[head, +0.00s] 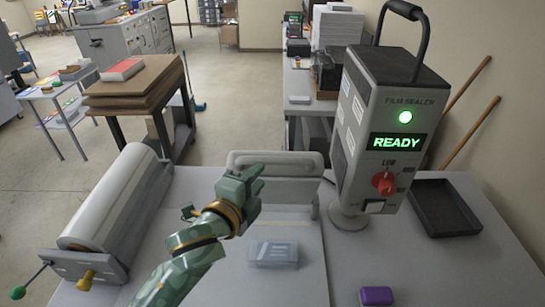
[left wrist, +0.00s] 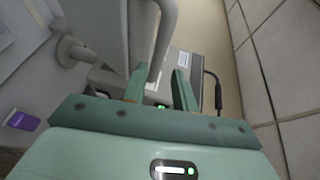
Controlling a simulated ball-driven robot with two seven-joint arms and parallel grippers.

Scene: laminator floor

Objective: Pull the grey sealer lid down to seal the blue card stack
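The grey sealer lid (head: 290,190) stands raised at the back of the table, with a rounded bar handle along its top. The pale blue card stack (head: 273,254) lies flat on the bed in front of it. My left gripper (head: 250,176) is at the left part of the lid and hides some of it. In the left wrist view its two fingers (left wrist: 160,72) are apart, with the grey bar (left wrist: 166,35) passing between them and a gap beside the right finger. Contact with the bar cannot be told. My right gripper is in neither view.
The film sealer box (head: 390,130), showing READY and a green light, stands right of the lid. A film roll (head: 118,200) lies at left. A black tray (head: 444,208) and a purple block (head: 376,296) are at right.

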